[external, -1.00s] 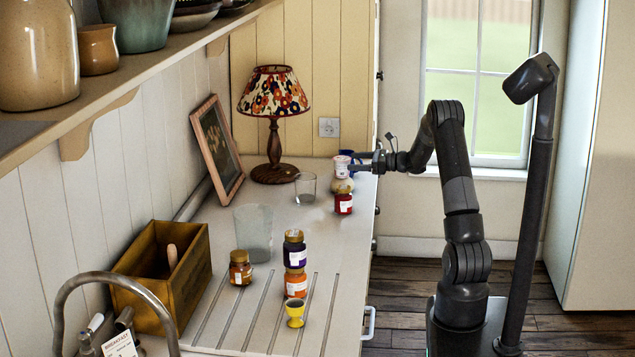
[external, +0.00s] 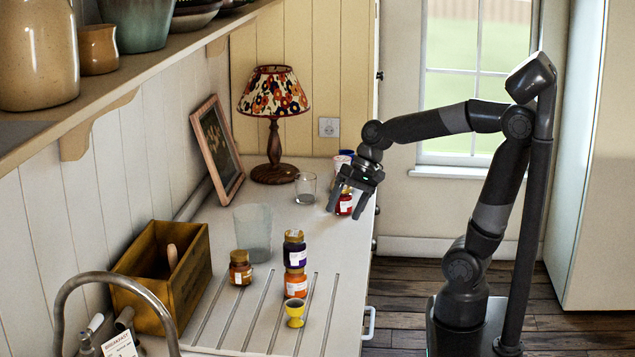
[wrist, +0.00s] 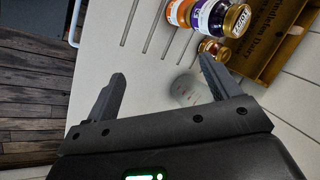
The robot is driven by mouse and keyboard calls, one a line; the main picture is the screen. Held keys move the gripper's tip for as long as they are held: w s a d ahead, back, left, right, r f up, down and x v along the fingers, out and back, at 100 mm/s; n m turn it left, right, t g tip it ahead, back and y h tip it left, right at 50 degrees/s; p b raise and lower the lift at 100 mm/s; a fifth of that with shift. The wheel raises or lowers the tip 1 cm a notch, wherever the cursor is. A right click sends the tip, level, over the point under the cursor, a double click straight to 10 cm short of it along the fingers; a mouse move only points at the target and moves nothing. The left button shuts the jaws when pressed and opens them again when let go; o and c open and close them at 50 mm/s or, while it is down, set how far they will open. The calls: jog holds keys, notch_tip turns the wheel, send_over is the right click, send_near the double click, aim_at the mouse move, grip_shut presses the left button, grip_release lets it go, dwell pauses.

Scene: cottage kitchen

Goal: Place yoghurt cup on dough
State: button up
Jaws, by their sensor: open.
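My gripper (external: 344,212) is open and hangs fingers-down over the right edge of the counter; it shows empty in the wrist view (wrist: 160,72). Behind it, a small white and pink cup (external: 342,160), likely the yoghurt cup, shows only in part. A red jar (external: 345,203) with a white label stands below, partly covered by the fingers. The beige piece between cup and jar, seen a second ago, is now hidden by my gripper. I cannot tell whether it is the dough.
A brown jar (external: 240,270), a frosted glass (external: 253,232), a clear glass (external: 305,188), a lamp (external: 274,140) and a wooden crate (external: 180,290) are to the left.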

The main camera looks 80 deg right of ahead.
jog(key=s+a+n+t+h, duration=0.1)
jog(key=s+a+n+h, duration=0.2)
jog(key=s+n, duration=0.6)
jog(key=shift+s+a+f+h, duration=0.25)
jog(key=shift+s+a+h, duration=0.05)
jog(key=shift+a, duration=0.5)
